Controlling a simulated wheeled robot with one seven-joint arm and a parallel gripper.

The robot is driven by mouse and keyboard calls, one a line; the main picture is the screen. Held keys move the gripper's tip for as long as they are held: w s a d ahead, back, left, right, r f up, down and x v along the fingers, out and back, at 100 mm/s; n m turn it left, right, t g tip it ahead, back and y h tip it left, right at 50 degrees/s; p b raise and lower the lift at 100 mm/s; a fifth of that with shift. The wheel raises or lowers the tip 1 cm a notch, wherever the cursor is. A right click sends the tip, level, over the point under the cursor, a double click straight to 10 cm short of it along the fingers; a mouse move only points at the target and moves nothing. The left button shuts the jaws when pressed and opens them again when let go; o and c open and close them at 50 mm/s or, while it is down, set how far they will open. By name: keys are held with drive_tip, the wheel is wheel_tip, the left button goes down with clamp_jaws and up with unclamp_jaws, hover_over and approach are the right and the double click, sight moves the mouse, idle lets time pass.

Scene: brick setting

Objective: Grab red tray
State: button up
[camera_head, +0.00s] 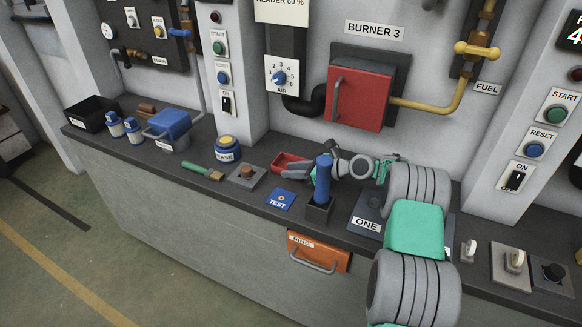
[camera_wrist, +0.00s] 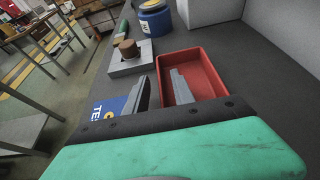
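The red tray (camera_wrist: 206,61) is a shallow open box on the dark counter in the wrist view. In the head view the red tray (camera_head: 281,158) is partly hidden behind my gripper (camera_head: 290,169). In the wrist view my gripper (camera_wrist: 160,75) is open, with a gap between its two grey fingers. One finger is to the left of the tray's left wall, and the other appears over or inside the tray. The left wall lies between them. I cannot tell whether either finger touches the tray.
A grey block with a brown knob (camera_head: 246,172) and a blue TEST card (camera_head: 281,200) are left of the tray. A blue-handled lever (camera_head: 323,180) stands close in front of my gripper. A blue jar (camera_head: 227,148) and a green brush (camera_head: 203,172) lie farther left.

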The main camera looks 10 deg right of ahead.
drive_tip(key=x, duration=0.2)
drive_tip(key=shift+w+a+f, duration=0.1)
drive_tip(key=shift+a+f, duration=0.05)
drive_tip(key=shift+a, duration=0.05)
drive_tip(key=shift+d, duration=0.1)
clamp_jaws()
idle(1.1)
